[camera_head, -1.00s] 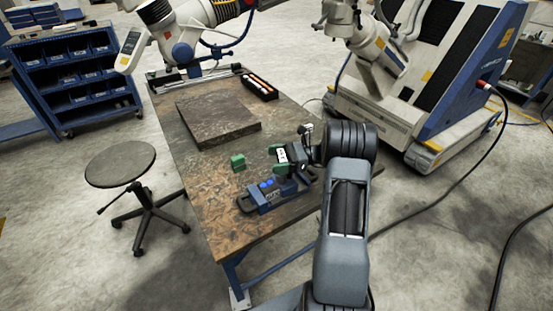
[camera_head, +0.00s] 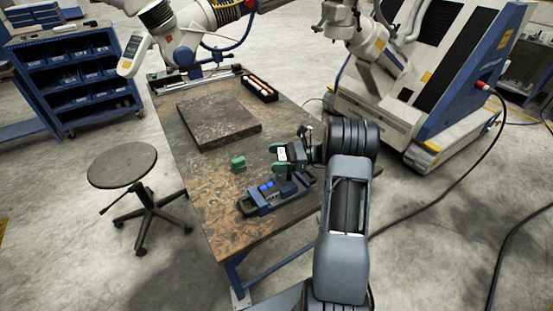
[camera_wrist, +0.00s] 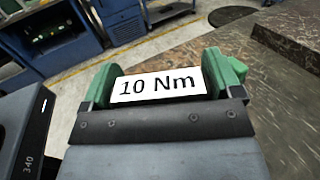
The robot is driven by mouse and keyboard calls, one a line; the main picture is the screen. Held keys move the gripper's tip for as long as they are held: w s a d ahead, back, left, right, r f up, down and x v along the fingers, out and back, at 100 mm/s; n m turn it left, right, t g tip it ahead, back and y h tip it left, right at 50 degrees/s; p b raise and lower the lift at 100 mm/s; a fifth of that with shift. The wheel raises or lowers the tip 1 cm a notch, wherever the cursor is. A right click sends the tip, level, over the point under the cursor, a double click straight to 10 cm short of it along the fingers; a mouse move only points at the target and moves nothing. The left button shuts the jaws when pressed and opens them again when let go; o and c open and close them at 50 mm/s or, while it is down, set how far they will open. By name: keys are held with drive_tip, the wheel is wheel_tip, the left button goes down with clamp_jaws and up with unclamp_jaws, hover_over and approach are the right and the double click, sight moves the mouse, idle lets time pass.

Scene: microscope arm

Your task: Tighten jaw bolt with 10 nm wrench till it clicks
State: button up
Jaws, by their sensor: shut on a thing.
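My gripper (camera_head: 279,158) has green fingers and is over the right half of the work table. It is shut on the 10 Nm wrench (camera_head: 283,152), of which a white label shows between the fingers. In the wrist view the label (camera_wrist: 158,87) reads "10 Nm" and sits between the green fingers; the rest of the wrench is hidden. Below the gripper is a dark blue holder (camera_head: 262,207) with bright blue parts in it. I cannot make out the jaw bolt. A small green block (camera_head: 238,164) stands on the table left of the gripper.
A dark stone plate (camera_head: 218,122) lies on the table (camera_head: 222,215) behind the holder. A black tray (camera_head: 262,93) and a white robot arm (camera_head: 185,30) are at the back. A stool (camera_head: 122,165) stands left; a large machine (camera_head: 425,90) stands right.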

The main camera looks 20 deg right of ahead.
drive_tip(key=shift+r+p, duration=1.5)
drive_tip(key=shift+r, duration=0.65)
